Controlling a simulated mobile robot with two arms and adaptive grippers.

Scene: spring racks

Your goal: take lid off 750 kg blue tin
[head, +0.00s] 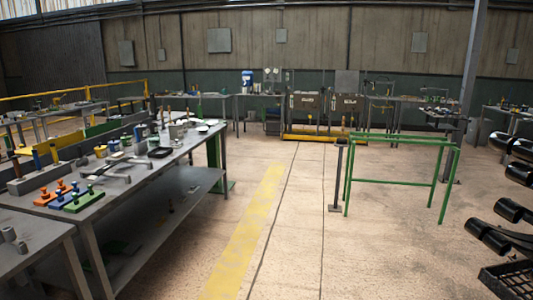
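No tin marked 750 kg can be made out; labels are too small to read from here. A low blue block-like holder (75,188) with small knobs on top sits near the front of the left workbench, between an orange one (53,196) and a green one (84,200). A small blue item (113,146) stands farther back on the same bench. I cannot tell whether any of these is the tin, nor make out a lid. Neither of my grippers shows in the head view.
The long workbench (160,178) on the left is crowded with small parts. A green metal frame (402,141) stands right of centre beside a dark post (337,175). Black cylinders (508,209) jut in at the right edge. The floor along the yellow stripe (243,235) is clear.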

